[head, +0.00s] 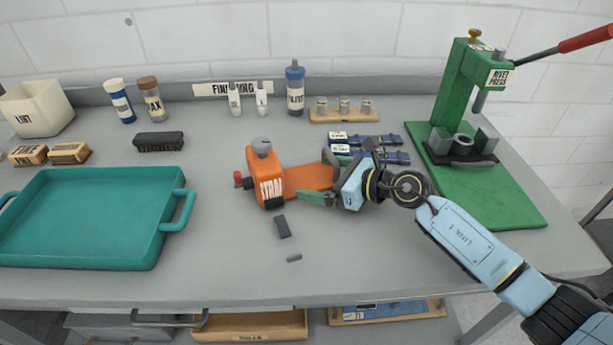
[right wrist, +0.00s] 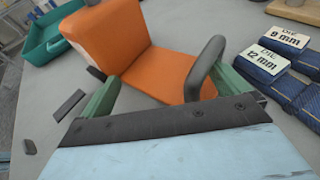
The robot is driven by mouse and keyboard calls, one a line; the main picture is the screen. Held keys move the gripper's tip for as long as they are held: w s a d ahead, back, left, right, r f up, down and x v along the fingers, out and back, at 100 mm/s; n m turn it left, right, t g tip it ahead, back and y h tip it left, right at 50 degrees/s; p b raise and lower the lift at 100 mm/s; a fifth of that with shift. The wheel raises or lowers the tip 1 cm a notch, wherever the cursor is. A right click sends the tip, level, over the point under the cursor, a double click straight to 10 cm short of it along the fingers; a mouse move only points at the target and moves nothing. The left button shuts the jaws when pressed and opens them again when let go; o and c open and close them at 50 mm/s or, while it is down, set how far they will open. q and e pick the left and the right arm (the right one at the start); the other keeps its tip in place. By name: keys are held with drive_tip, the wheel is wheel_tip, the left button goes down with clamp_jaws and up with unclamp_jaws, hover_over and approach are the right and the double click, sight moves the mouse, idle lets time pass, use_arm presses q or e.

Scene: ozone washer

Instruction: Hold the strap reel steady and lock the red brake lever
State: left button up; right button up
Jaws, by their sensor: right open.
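The orange strap reel (head: 268,177) stands upright mid-table, with a grey knob on top and an orange base plate reaching right. Its red-tipped lever (head: 238,176) sticks out from its left side in the head view. My right gripper (head: 325,180) is open at the right of the reel, its green fingers on either side of the base plate. In the right wrist view the orange reel (right wrist: 115,38) lies ahead of the open fingers. A dark rounded bar (right wrist: 206,66) stands near one finger. Whether the fingers touch the reel I cannot tell. My left gripper is not in view.
A teal tray (head: 181,190) fills the left side. A green rivet press (head: 450,90) stands at the right. Blue die rolls (head: 393,158) lie just behind my right gripper. Small dark pieces (head: 283,226) lie in front of the reel. The front middle of the table is mostly clear.

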drive_tip(key=shift+w+a+f, duration=0.15)
drive_tip(key=shift+w+a, duration=0.2)
